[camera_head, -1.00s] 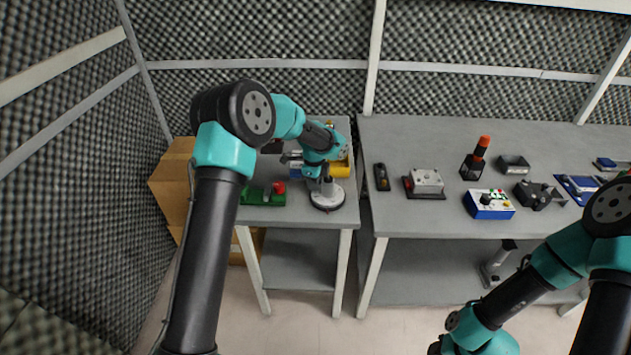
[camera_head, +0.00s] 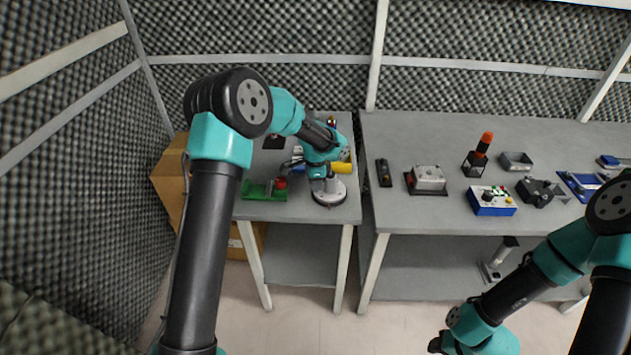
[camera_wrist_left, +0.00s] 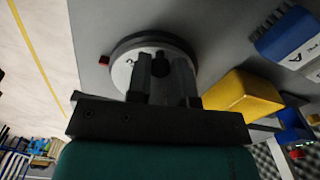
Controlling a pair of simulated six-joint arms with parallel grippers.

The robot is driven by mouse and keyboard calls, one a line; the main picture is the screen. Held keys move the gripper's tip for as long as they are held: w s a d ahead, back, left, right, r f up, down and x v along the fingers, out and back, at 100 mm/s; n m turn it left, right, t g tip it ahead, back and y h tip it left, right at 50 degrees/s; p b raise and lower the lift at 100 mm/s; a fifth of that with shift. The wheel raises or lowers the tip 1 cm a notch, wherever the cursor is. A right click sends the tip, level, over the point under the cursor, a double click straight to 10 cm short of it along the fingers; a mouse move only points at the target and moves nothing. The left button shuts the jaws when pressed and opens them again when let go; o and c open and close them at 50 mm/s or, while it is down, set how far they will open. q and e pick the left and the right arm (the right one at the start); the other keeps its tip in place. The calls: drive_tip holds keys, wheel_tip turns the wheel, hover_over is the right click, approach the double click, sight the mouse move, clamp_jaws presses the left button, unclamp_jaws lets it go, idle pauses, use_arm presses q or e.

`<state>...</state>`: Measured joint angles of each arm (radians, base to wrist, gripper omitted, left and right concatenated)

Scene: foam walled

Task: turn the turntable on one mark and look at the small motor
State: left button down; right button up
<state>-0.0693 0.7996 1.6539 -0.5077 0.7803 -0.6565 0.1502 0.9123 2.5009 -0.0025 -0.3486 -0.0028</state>
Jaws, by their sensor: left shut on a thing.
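The turntable (camera_head: 336,199) is a round pale disc near the front right corner of the left table. In the left wrist view its pale top (camera_wrist_left: 122,72) has a dark rim and a small red piece at its left edge. My left gripper (camera_head: 329,184) points down over the disc. In the left wrist view its fingers (camera_wrist_left: 162,72) are shut on a dark upright post on the turntable, which the fingers partly hide. I cannot pick out the small motor for certain.
A green fixture with a red knob (camera_head: 281,183) stands left of the turntable. A yellow block (camera_wrist_left: 242,92) and a blue block (camera_wrist_left: 285,38) lie close by. The right table holds a grey box (camera_head: 429,176) and a blue control box (camera_head: 491,203).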

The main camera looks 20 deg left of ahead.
use_arm(q)
drive_tip(key=shift+s+d+n, duration=0.2)
drive_tip(key=shift+s+n, duration=0.05)
drive_tip(key=shift+n, duration=0.45)
drive_tip(key=shift+s+d+n, duration=0.15)
drive_tip(key=shift+s+n, duration=0.1)
drive_tip(key=shift+n, duration=0.45)
drive_tip(key=shift+s+d+n, duration=0.25)
drive_tip(key=shift+d+n, duration=0.05)
drive_tip(key=shift+n, duration=0.65)
drive_tip(key=shift+s+d+n, duration=0.25)
drive_tip(key=shift+d+n, duration=0.05)
drive_tip(key=shift+n, duration=0.65)
drive_tip(key=c, duration=1)
unclamp_jaws()
wheel_tip(320, 180, up, 18)
drive_tip(key=shift+f, duration=0.25)
drive_tip(key=shift+d, duration=0.1)
